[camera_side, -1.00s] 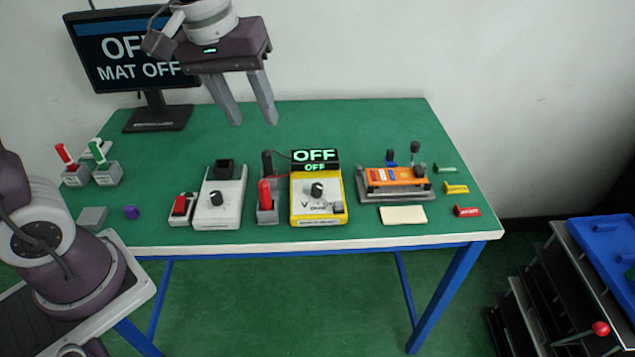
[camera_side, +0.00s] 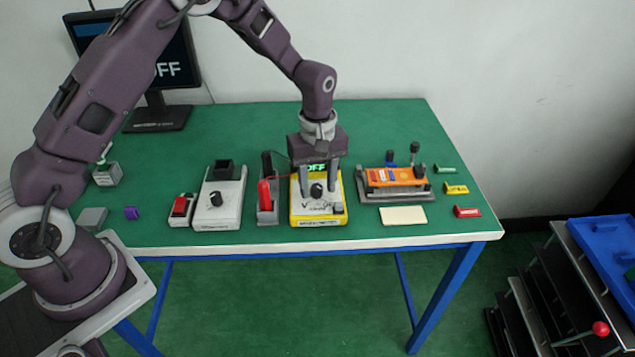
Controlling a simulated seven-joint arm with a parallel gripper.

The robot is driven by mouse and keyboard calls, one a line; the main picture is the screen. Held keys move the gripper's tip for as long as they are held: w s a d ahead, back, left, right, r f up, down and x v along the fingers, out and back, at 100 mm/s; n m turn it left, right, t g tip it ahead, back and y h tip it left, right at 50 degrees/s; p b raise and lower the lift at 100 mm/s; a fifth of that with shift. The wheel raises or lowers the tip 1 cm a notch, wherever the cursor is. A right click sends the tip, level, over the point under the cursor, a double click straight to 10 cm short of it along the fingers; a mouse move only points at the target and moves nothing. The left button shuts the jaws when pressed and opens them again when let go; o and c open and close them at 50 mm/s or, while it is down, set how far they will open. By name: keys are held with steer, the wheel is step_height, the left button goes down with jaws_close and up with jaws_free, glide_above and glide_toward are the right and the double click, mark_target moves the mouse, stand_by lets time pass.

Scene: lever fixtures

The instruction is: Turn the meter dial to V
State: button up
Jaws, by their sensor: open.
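The yellow meter (camera_side: 318,219) stands on the green table right of centre. Its black dial (camera_side: 317,191) sits on a pale face with a V mark to the lower left of the dial. Its display (camera_side: 316,167) is partly hidden by my gripper; green letters of OFF show. My gripper (camera_side: 318,190) points straight down over the meter. Its fingers are open, one on each side of the dial in this view. I cannot tell whether they touch it.
Left of the meter are a holder with red and black probes (camera_side: 265,192) and a white box with a black knob (camera_side: 217,199). Right of it is an orange device on a grey base (camera_side: 394,182). The monitor (camera_side: 150,70) is partly behind my arm.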

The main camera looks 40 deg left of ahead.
jaws_close()
steer(key=shift+m, duration=0.3)
steer(key=m, duration=0.3)
steer(key=shift+m, duration=0.4)
steer(key=m, duration=0.4)
steer(key=shift+s+a+m, duration=0.1)
steer(key=shift+a+m, duration=0.05)
steer(key=shift+m, duration=0.15)
steer(key=m, duration=0.4)
steer(key=shift+a, duration=0.1)
steer(key=shift+a+m, duration=0.1)
steer(key=shift+m, duration=2.3)
